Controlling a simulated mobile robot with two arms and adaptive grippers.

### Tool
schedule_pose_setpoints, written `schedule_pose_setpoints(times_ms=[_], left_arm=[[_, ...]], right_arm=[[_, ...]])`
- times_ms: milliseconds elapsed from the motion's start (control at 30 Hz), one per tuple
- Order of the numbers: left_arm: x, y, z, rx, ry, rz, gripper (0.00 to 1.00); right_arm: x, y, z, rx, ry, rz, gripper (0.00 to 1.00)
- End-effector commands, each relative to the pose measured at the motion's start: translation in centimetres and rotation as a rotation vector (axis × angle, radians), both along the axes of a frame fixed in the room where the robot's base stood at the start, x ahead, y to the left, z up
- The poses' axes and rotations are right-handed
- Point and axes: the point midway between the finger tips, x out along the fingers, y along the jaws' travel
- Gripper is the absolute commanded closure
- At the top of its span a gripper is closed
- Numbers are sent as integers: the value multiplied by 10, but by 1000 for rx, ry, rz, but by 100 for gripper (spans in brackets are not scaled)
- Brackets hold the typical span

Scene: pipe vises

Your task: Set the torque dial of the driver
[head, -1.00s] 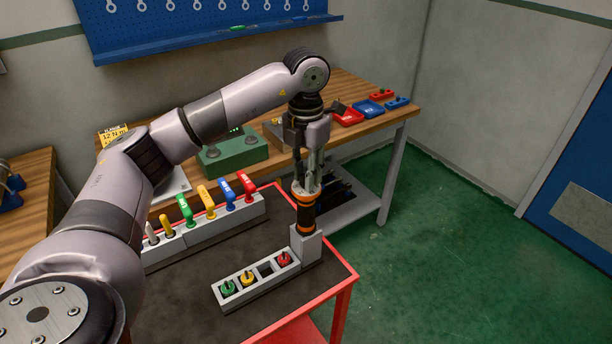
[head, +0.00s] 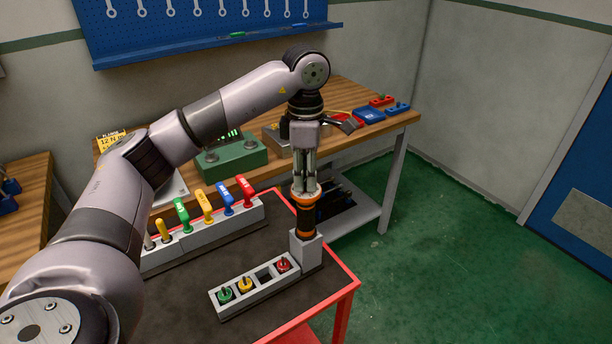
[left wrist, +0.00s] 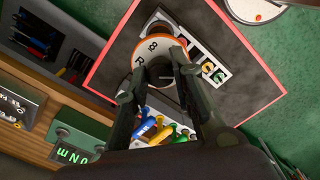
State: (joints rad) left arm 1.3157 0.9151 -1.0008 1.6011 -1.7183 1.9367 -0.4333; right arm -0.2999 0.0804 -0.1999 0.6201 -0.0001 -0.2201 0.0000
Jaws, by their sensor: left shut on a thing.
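The driver (head: 306,221), dark with orange bands, stands upright in a grey holder (head: 306,250) at the right end of the cart. Its white torque dial with an orange rim shows in the left wrist view (left wrist: 150,48); an "8" and an "R" can be read on it. My left gripper (head: 305,186) points straight down over the driver and is shut on its dial end. The fingers also show in the left wrist view (left wrist: 158,76), on both sides of the dial. A yellow card (head: 112,141) reading "12 N m" stands on the bench. My right gripper is not in view.
Several coloured handles stand in a row behind (head: 205,204). A green box with a display (head: 232,157) sits on the bench. The floor right of the cart is clear.

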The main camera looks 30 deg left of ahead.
Motion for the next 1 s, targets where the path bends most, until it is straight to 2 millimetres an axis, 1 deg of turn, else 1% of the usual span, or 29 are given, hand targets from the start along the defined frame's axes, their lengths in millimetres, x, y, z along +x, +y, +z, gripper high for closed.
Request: schedule_pose_setpoints(times_ms=[700,1000], left_arm=[[0,0,0,-2,-1,-678,100],[0,0,0,-2,-2,-934,100]], right_arm=[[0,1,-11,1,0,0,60],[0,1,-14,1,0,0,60]])
